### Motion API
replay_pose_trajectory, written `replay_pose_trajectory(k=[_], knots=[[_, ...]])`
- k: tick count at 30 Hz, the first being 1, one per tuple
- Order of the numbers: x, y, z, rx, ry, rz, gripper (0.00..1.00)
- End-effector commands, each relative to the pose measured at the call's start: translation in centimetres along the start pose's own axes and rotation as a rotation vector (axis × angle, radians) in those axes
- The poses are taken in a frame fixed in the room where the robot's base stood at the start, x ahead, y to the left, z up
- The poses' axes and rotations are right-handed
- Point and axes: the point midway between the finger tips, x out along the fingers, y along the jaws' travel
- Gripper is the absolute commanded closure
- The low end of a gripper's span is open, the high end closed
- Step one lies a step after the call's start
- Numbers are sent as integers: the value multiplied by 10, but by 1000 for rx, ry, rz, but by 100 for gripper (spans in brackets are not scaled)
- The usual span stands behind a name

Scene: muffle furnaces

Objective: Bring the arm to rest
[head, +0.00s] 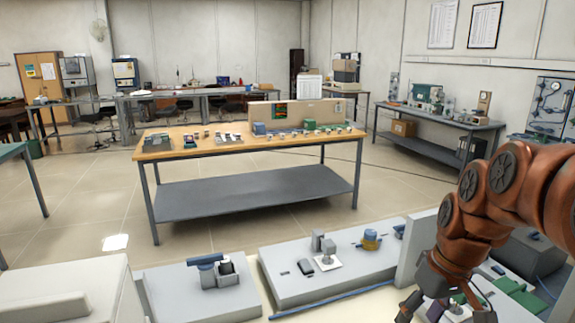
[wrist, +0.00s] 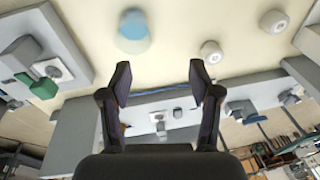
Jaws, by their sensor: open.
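My reddish-brown arm (head: 475,215) comes in from the right edge in the head view and bends down. My gripper (head: 440,308) hangs at its end near the bottom right, over the near bench. In the wrist view the two dark fingers of my gripper (wrist: 160,80) stand apart, with nothing between them. A pale surface and, farther off, grey blocks show beyond the fingers. The fingertips are partly cut off by the lower edge in the head view.
Grey slabs (head: 290,285) with small apparatus lie on the near bench, left of my gripper. A blue-topped round item (wrist: 133,30) and white round items (wrist: 212,51) show in the wrist view. A wooden-topped table (head: 190,155) stands beyond, with open floor (head: 95,205) to its left.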

Motion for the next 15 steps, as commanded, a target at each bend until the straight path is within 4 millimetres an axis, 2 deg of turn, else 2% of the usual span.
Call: replay_pose_trajectory(k=[1,6,12,15], knots=[[-1,-16,14,7,-26,3,38],[6,-56,62,68,-101,27,38],[16,-87,124,151,-181,70,38],[21,-95,152,192,-213,94,38]])
